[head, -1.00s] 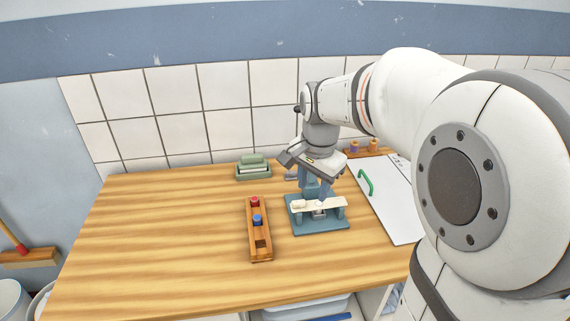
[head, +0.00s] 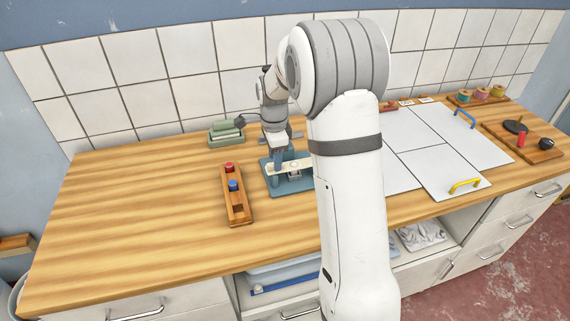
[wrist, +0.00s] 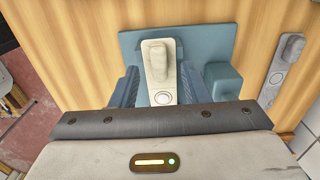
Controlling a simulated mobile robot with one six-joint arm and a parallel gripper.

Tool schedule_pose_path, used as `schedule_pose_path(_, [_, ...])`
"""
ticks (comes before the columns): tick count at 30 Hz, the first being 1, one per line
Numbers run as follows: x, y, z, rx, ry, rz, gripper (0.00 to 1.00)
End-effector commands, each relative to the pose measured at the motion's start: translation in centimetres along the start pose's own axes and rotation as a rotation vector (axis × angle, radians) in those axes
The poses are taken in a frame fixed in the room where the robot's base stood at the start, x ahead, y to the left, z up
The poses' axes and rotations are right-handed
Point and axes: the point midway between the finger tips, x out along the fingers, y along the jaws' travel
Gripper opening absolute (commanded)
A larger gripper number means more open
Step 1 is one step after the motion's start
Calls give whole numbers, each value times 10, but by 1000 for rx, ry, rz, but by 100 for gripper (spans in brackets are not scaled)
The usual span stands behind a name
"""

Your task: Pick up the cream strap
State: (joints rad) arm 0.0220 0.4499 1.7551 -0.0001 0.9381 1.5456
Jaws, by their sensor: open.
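The cream strap (wrist: 158,62) lies on the blue stand (wrist: 135,42), with a raised cream block and a round disc on it in the wrist view. The strap also shows in the head view (head: 302,163), lying across the blue stand (head: 296,186). My gripper (wrist: 158,75) is open, with one blue finger on each side of the strap. In the head view my gripper (head: 282,167) points down at the stand and partly covers the strap. I cannot tell whether either finger touches it.
A wooden rack (head: 237,208) with a red and a blue peg stands left of the stand. Green blocks in a tray (head: 226,134) lie behind. White panels (head: 447,170) with handles lie right. The left of the wooden top (head: 130,215) is clear.

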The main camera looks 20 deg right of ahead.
Motion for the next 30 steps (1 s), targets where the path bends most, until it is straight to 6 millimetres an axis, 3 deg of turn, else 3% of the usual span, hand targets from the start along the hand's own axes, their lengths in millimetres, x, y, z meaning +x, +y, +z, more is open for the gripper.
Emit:
schedule_pose_path(4, [15, 0, 0, 0, 0, 1, 42])
schedule_pose_path(12, [18, 0, 0, 0, 0, -1, 41])
schedule_pose_path(24, [17, 0, -1, 0, 0, -2, 10])
schedule_pose_path(30, [15, 0, -1, 1, 0, -3, 10])
